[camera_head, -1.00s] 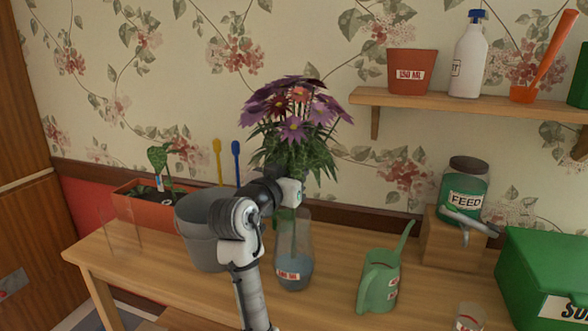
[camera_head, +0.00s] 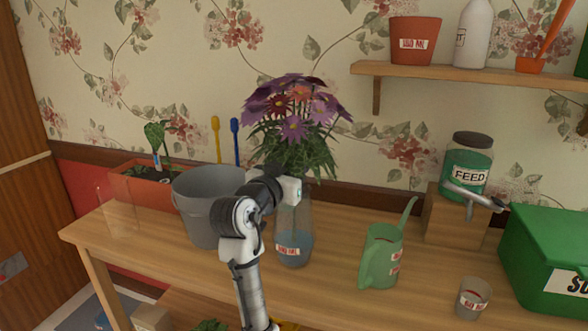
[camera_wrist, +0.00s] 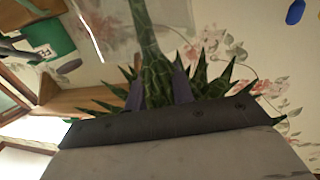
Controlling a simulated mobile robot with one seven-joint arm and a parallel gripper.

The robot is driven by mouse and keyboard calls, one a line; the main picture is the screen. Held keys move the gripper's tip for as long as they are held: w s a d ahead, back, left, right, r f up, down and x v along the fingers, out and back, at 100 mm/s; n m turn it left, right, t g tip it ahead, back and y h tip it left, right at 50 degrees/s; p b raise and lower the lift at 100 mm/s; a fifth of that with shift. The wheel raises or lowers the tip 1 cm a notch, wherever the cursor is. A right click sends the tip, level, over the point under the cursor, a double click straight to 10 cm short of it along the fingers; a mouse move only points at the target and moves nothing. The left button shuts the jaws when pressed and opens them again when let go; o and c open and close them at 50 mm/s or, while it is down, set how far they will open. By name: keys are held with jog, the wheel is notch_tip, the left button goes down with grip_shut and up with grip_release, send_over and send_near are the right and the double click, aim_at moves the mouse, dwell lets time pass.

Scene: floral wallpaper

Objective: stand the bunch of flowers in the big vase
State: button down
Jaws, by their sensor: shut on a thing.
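The bunch of flowers (camera_head: 297,112), purple and red blooms with green leaves, is upright above the big vase (camera_head: 294,248). The vase is clear glass with a label and bluish water low down, standing on the bench. My gripper (camera_head: 290,189) is shut on the stems just below the leaves, close to the vase's rim. In the wrist view, the green stem (camera_wrist: 150,60) runs between the two fingers, with spiky leaves behind. Faint glass edges flank the stem there. The stems appear to reach down into the vase, but my gripper hides part of the rim and their lower ends are unclear.
A grey bucket (camera_head: 208,222) stands close on the left, behind my arm. A green watering can (camera_head: 381,262) and a small glass (camera_head: 472,298) stand to the right. A feed jar (camera_head: 467,168) sits on a wooden block. A planter (camera_head: 140,188) is at the far left.

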jog(key=c, duration=1.1)
grip_release()
jog(key=b+v, duration=0.2)
jog(key=v, duration=1.2)
jog(key=shift+d+b, duration=0.1)
jog(key=shift+b, duration=0.2)
